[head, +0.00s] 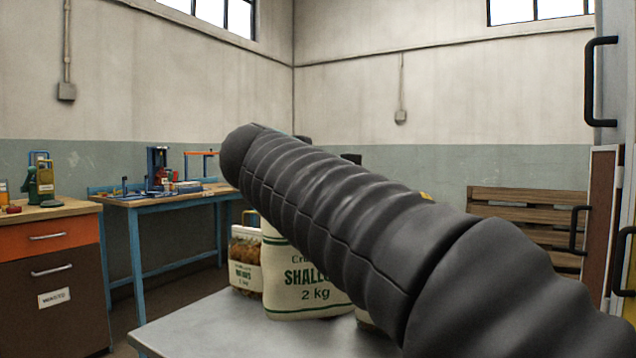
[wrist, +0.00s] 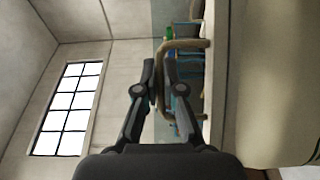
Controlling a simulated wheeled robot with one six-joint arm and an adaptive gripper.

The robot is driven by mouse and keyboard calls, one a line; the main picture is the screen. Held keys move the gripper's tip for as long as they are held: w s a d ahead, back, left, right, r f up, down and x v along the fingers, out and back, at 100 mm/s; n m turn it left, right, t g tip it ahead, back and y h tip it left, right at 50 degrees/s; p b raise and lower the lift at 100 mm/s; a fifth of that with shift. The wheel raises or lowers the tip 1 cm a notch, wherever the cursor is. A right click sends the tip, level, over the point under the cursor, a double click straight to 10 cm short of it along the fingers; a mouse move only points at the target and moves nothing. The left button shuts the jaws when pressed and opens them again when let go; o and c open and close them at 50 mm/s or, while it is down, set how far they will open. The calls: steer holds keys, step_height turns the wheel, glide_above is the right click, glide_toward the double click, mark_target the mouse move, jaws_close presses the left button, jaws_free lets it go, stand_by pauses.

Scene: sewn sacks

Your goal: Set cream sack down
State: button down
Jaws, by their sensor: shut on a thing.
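A cream sack with green lettering, "SHALLO…" and "2 kg" (head: 300,286), is upright at the grey table in the head view, its top and right side hidden behind my arm. In the wrist view a cream sack's side (wrist: 275,80) fills the right, with a tan loop handle (wrist: 185,45). My gripper (wrist: 160,66) is shut on that handle, which passes between its fingers. In the head view my arm hides the grip. I cannot tell whether the held sack rests on the table or hangs just above it.
The grey table (head: 200,325) is bare at its front left. A labelled pack with brown contents (head: 245,262) stands left of the sack. A pale item shows partly beneath my arm. A blue workbench (head: 135,215), an orange-drawer cabinet (head: 50,240) and wooden slats (head: 530,205) stand farther off.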

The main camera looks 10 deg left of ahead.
steer(key=a+f, duration=0.9)
steer(key=a, duration=0.1)
steer(key=shift+s+a+f, duration=0.2)
steer(key=shift+f, duration=0.15)
steer(key=shift+f+b, duration=0.1)
steer(key=shift+b, duration=0.25)
steer(key=c, duration=1.7)
jaws_free()
steer(key=shift+f, duration=0.35)
steer(key=shift+c, duration=0.2)
steer(key=o, duration=0.4)
steer(key=shift+r, duration=0.1)
steer(key=shift+o, duration=0.2)
steer(key=s+a+b, duration=0.1)
steer(key=s, duration=1.1)
steer(key=shift+a+r, duration=0.3)
steer(key=shift+a, duration=0.05)
